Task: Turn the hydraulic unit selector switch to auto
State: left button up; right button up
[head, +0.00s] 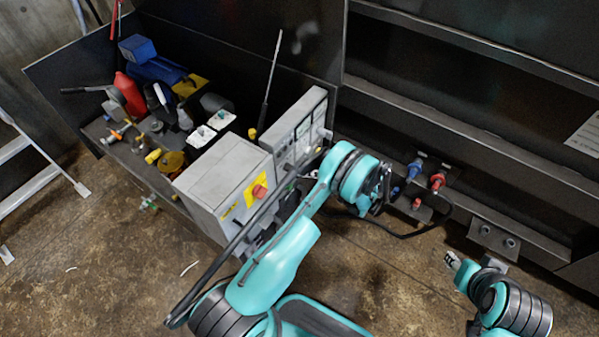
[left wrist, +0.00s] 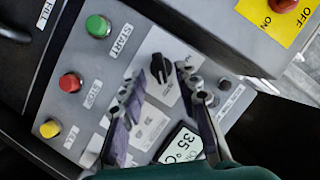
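The black selector switch (left wrist: 160,82) sits on a grey control panel (left wrist: 62,105) in the left wrist view. Its white label plate is partly covered by my fingers, so the position words cannot be read. My left gripper (left wrist: 159,72) is open, with one finger on either side of the knob; contact is not clear. In the head view the panel (head: 300,132) stands behind the grey box, and my left arm hides the gripper and switch. My right gripper (head: 455,262) is at the lower right, away from the panel; its opening is unclear.
Green START (left wrist: 98,26), red STOP (left wrist: 70,83) and yellow (left wrist: 50,128) buttons lie left of the switch. A 35° display (left wrist: 182,143) is below it. The grey box (head: 222,172) with a red knob (head: 259,191) juts out nearby. Cables and connectors (head: 416,169) are on the right.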

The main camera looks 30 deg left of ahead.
pick_arm(q)
jog(key=v, duration=0.4)
dwell(0.4)
notch_tip(320, 180, up, 18)
jog(key=s+m+t+h, duration=0.2)
jog(key=m+t+h, duration=0.2)
jog(key=m+h, duration=0.25)
jog(key=s+d+r+m+t+h, duration=0.2)
jog(key=s+d+t+h, duration=0.1)
jog(key=s, duration=0.6)
jog(key=s+d+r+m+t+h, duration=0.2)
jog(key=s+d+h, duration=0.3)
jog(key=s, duration=0.4)
jog(key=shift+s+d+r+t, duration=0.25)
jog(key=shift+d+r+t, duration=0.1)
jog(key=shift+r+t, duration=0.25)
